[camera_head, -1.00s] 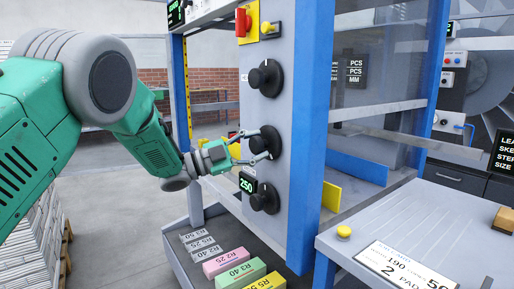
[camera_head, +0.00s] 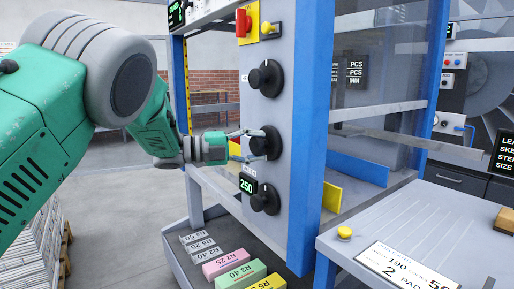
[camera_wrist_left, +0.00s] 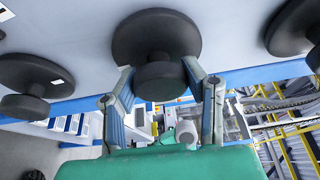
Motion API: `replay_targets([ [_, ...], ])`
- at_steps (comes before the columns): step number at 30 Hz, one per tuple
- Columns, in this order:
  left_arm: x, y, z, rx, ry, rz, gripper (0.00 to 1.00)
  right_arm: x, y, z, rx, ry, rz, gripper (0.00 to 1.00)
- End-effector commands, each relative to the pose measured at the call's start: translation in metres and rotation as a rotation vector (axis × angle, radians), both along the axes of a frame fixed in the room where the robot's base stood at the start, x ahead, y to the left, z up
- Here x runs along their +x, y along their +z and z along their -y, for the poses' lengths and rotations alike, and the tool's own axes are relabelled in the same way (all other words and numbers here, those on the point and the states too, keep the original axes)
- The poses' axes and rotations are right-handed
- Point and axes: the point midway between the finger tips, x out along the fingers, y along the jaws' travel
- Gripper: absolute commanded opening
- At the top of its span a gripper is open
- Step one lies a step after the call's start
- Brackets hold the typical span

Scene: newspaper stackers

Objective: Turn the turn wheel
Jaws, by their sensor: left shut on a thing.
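Three black turn wheels sit in a column on the grey panel: an upper one (camera_head: 266,78), a middle one (camera_head: 268,143) and a lower one (camera_head: 265,199). My left gripper (camera_head: 250,145) reaches in from the left and is shut on the middle wheel. In the left wrist view, my left gripper (camera_wrist_left: 163,88) has one finger on each side of the protruding knob of the middle wheel (camera_wrist_left: 158,40). Other wheels show at the left (camera_wrist_left: 32,78) and right edges there. My right gripper is not in view.
A green "250" display (camera_head: 248,184) is beside the lower wheel. A red switch (camera_head: 242,22) and a yellow-backed knob (camera_head: 270,29) sit above. A blue post (camera_head: 310,140) borders the panel on the right. Coloured blocks (camera_head: 240,274) lie in a tray below.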

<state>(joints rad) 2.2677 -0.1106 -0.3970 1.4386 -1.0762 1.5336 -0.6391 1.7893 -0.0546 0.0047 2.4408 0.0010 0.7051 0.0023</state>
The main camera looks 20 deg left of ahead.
Motion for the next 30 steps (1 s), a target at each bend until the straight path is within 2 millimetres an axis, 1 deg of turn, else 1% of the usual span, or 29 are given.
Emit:
replay_targets([
  [1,-0.002,-0.008,0.001,0.010,-0.005,-0.013,0.10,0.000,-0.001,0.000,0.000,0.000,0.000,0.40],
  [14,-0.002,-0.008,0.002,0.013,-0.006,-0.009,0.10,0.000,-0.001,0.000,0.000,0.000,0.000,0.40],
  [15,-0.002,-0.008,0.002,0.013,-0.006,-0.009,0.53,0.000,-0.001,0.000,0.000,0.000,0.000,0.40],
  [16,-0.002,-0.008,0.002,0.013,-0.006,-0.009,0.61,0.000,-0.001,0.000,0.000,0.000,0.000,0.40],
  [26,-0.002,-0.003,-0.001,0.011,-0.003,0.001,0.61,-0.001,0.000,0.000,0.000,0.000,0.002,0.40],
  [30,-0.008,-0.002,-0.012,0.010,-0.003,0.001,0.61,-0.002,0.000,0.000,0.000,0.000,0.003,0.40],
])
